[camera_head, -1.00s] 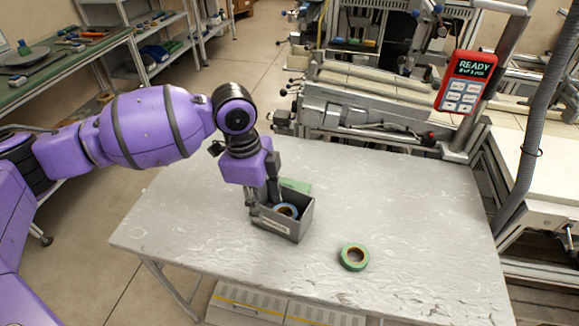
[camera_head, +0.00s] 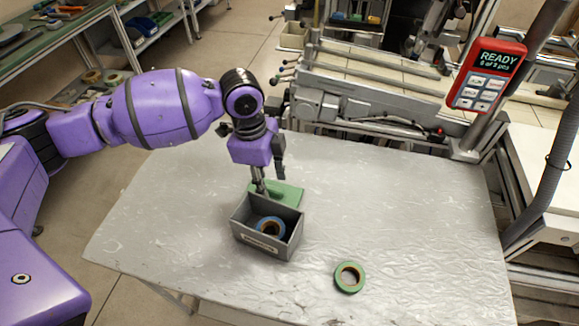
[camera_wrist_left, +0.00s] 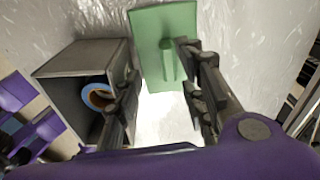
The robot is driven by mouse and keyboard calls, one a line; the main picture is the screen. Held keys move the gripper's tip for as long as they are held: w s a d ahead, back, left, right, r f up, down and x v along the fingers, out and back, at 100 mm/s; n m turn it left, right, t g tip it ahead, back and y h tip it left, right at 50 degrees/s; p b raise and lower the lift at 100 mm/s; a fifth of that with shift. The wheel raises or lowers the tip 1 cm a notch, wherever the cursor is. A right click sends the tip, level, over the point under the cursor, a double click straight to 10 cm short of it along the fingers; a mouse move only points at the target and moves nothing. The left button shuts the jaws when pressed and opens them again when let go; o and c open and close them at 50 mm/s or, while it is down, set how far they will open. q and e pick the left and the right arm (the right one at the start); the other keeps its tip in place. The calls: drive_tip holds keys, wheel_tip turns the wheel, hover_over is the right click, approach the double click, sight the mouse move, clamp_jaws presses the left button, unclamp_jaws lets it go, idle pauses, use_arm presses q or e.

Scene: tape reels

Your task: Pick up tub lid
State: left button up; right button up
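The tub lid (camera_head: 288,194) is a flat green rectangle with a raised handle bar. It lies on the table just behind the grey tub, partly hidden by it in the head view. In the left wrist view the lid (camera_wrist_left: 150,25) shows its handle (camera_wrist_left: 167,62) between my fingers. My left gripper (camera_head: 270,176) is open and empty over the lid, beside the tub; its fingers (camera_wrist_left: 160,72) are apart with the handle between them in the picture. I cannot tell whether they touch it. My right gripper is in neither view.
The open grey tub (camera_head: 282,249) holds a blue tape reel (camera_head: 270,228). A green tape reel (camera_head: 350,277) lies on the table (camera_head: 420,230) to the right. The table's right side is clear. A red handheld device (camera_head: 487,76) is mounted at the back right.

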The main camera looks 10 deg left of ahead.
sight(270, 191)
use_arm(q)
drive_tip(key=f, duration=0.3)
drive_tip(key=shift+d, duration=0.25)
drive_tip(key=shift+w+f, duration=0.1)
drive_tip(key=shift+f, duration=0.15)
drive_tip(key=shift+c, duration=1.1)
clamp_jaws()
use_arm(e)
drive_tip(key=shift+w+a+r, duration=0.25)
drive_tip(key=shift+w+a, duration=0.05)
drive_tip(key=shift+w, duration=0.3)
